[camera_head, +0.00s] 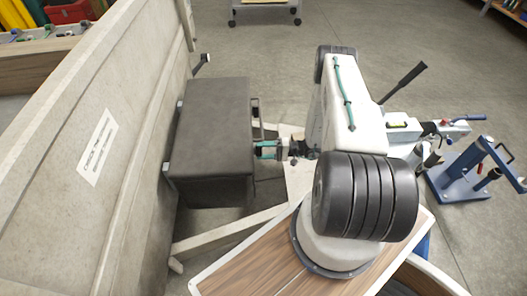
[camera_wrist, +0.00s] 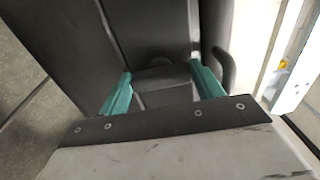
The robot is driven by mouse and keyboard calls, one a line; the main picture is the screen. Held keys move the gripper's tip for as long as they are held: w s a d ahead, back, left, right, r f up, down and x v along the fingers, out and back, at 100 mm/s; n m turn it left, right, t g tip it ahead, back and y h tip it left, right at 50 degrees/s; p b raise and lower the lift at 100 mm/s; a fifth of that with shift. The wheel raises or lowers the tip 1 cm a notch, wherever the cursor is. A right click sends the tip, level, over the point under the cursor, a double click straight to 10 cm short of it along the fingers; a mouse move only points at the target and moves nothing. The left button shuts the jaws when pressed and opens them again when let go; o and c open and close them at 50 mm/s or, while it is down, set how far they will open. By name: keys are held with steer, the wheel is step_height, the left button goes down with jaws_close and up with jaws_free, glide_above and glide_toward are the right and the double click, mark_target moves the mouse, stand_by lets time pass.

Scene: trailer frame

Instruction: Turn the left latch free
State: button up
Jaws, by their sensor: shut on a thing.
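A dark box (camera_head: 208,140) with a closed lid sits on the trailer's drawbar, against the pale trailer wall. My gripper (camera_head: 262,150) is at the box's front face, its teal fingers reaching in from the right of the head view. In the wrist view the fingers of my gripper (camera_wrist: 161,88) stand on both sides of a dark latch piece (camera_wrist: 162,76) on that face, and they are shut on it. This looks like the left latch, since the carry handle (camera_wrist: 225,68) is to its right. The latch is hidden in the head view, and its exact turn is hard to tell.
The trailer wall (camera_head: 85,190) with a white label fills the left. A pale drawbar beam (camera_head: 230,232) runs below the box. A blue stand (camera_head: 465,172) and a trailer coupling (camera_head: 440,128) are at the right. The floor behind is mostly clear.

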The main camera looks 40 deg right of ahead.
steer(key=o, duration=1)
steer(key=v, duration=0.8)
steer(key=shift+a, duration=0.1)
